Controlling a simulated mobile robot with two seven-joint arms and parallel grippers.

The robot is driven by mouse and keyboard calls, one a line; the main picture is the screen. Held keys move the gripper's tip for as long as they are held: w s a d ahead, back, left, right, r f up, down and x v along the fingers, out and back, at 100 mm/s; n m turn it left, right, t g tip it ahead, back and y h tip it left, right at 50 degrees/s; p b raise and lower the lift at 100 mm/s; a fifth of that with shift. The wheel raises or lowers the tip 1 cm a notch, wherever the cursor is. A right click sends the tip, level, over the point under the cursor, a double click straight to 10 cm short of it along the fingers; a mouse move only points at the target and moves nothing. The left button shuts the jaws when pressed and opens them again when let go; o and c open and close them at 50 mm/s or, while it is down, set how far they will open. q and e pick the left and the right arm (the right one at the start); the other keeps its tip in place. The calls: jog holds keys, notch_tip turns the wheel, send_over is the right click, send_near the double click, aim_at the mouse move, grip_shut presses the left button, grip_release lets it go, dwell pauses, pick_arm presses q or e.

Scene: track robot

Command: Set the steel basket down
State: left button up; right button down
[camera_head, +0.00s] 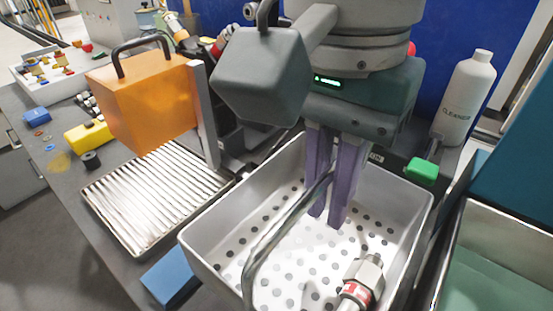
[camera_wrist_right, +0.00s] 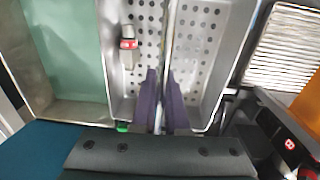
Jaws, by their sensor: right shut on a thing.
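The steel basket (camera_head: 205,262) has a perforated floor and a bent bar handle (camera_head: 262,258) across its top. My right gripper (camera_head: 333,195) comes down over the basket, its purple fingers shut on the handle. In the right wrist view, the handle (camera_wrist_right: 169,48) runs between the fingers (camera_wrist_right: 161,100) and the basket (camera_wrist_right: 243,45) lies beneath. A metal fitting with a red band (camera_head: 362,283) lies in the basket; it also shows in the wrist view (camera_wrist_right: 128,45). The basket's underside is hidden, so I cannot tell whether it touches the bench. My left gripper is not in view.
A ribbed metal tray (camera_head: 150,195) and an orange box-shaped guard (camera_head: 150,100) are to the left. A blue block (camera_head: 171,276) lies beside the basket. A white cleaner bottle (camera_head: 464,100) stands behind right, near a green-floored bin (camera_head: 490,265). Little free room surrounds the basket.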

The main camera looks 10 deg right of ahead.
aim_at(316, 254)
notch_tip(316, 254, down, 8)
jog(key=shift+f, duration=0.1)
notch_tip(316, 254, down, 4)
jog(key=shift+f, duration=0.25)
jog(key=shift+w, duration=0.1)
jog(key=c, duration=0.9)
grip_release()
jog(key=shift+f, duration=0.1)
